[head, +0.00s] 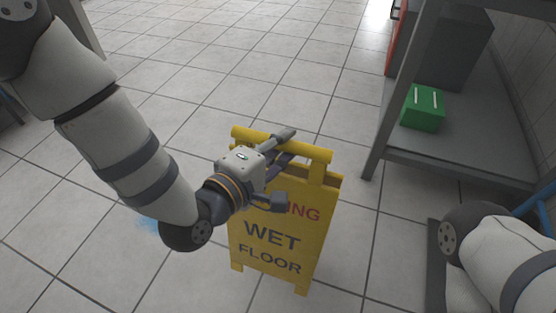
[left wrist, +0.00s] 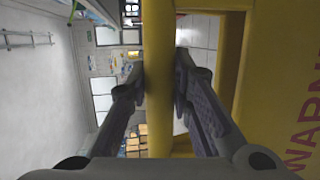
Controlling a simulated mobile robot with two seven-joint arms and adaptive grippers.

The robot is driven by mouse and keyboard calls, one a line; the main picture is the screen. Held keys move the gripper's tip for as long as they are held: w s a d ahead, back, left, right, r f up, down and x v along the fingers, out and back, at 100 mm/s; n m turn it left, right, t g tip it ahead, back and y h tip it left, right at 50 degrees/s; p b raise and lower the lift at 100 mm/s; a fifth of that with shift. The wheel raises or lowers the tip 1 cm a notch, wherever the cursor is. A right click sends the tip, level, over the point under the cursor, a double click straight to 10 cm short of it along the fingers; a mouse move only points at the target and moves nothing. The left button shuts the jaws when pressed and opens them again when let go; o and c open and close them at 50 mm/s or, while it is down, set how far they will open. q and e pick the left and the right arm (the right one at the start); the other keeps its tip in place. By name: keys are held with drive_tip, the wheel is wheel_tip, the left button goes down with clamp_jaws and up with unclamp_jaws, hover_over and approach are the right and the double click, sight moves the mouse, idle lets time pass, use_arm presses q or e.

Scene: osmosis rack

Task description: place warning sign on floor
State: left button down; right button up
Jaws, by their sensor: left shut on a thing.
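A yellow warning sign (head: 272,240) reading "WET FLOOR" is upright in the middle of the head view. My left gripper (head: 285,160) is at its top and shut on the yellow top bar. In the left wrist view the bar (left wrist: 159,90) runs between the two fingers, which press on it from both sides. The sign's panel (left wrist: 285,80) with its lettering is at the right of that view. I cannot tell whether the sign's feet touch the floor. My right arm shows at the lower right, but its gripper is out of view.
A grey metal rack (head: 465,160) stands at the right with a green box (head: 423,109) on its lower shelf. The tiled floor (head: 230,60) beyond the sign is clear.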

sight(271, 164)
use_arm(q)
drive_tip(key=w+f, duration=0.1)
drive_tip(key=f, duration=0.1)
drive_tip(key=w+f+b, duration=0.1)
drive_tip(key=w, duration=0.1)
drive_tip(key=w+a+f+b, duration=0.1)
drive_tip(key=f, duration=0.1)
drive_tip(key=shift+w+f, duration=0.25)
drive_tip(key=shift+f, duration=0.1)
wheel_tip(271, 164, down, 3)
drive_tip(key=shift+w+f+b, duration=0.1)
drive_tip(key=shift+f+b, duration=0.05)
drive_tip(key=shift+b, duration=0.85)
use_arm(e)
drive_tip(key=f, duration=0.1)
drive_tip(key=s+f, duration=0.1)
drive_tip(key=f, duration=0.1)
drive_tip(key=shift+s+a+f+g, duration=0.1)
drive_tip(key=shift+a+f+g, duration=0.05)
drive_tip(key=shift+f+g, duration=0.15)
use_arm(q)
drive_tip(key=c, duration=1.4)
unclamp_jaws()
drive_tip(key=shift+c, duration=0.2)
